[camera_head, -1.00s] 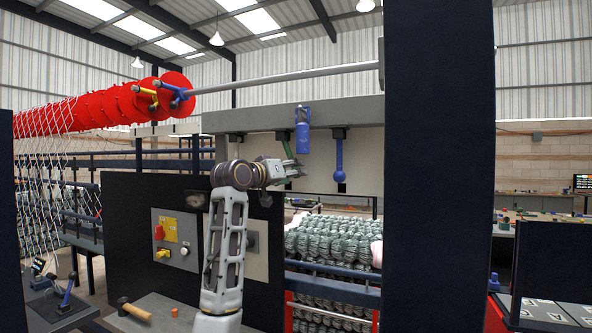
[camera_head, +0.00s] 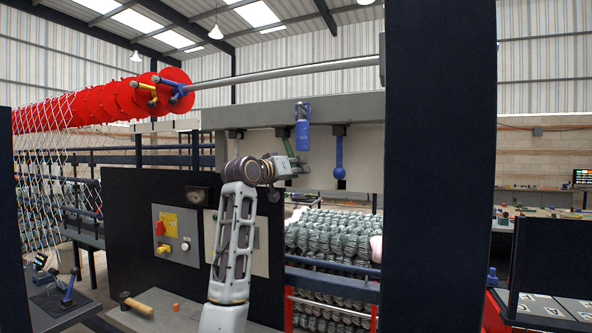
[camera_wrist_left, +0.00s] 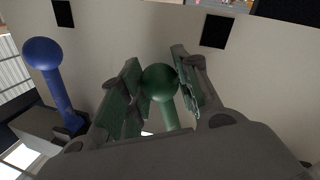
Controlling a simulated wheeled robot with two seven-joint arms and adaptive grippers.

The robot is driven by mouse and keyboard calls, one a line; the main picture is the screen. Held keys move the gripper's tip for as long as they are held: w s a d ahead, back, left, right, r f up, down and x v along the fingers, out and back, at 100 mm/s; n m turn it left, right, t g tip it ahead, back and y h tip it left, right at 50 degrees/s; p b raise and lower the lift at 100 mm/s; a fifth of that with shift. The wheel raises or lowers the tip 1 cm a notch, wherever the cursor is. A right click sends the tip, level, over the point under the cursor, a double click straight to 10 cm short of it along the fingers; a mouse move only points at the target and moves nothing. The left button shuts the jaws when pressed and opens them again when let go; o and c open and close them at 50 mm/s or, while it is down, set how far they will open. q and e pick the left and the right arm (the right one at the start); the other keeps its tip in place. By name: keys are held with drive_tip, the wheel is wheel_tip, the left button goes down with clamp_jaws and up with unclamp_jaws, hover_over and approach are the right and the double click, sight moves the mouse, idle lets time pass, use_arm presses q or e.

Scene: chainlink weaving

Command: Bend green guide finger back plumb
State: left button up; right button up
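The green guide finger hangs under the grey beam (camera_head: 410,107) in the head view, small and partly hidden by my left gripper (camera_head: 300,166). In the left wrist view its round green ball (camera_wrist_left: 160,82) and lighter stem (camera_wrist_left: 170,115) show. My left gripper (camera_wrist_left: 157,60) has one finger on each side of the ball. The fingers stand apart and the ball sits very close to both pads; firm contact cannot be made out. A blue guide finger (camera_head: 340,160) hangs straight to the right; its ball also shows in the wrist view (camera_wrist_left: 42,53). My right gripper is out of view.
A dark post (camera_head: 437,170) stands to the right. A control panel (camera_head: 175,237) is below left. Grey-green coiled mesh (camera_head: 330,238) lies below the beam.

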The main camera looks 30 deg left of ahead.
use_arm(q)
clamp_jaws()
drive_tip(key=shift+a, duration=0.2)
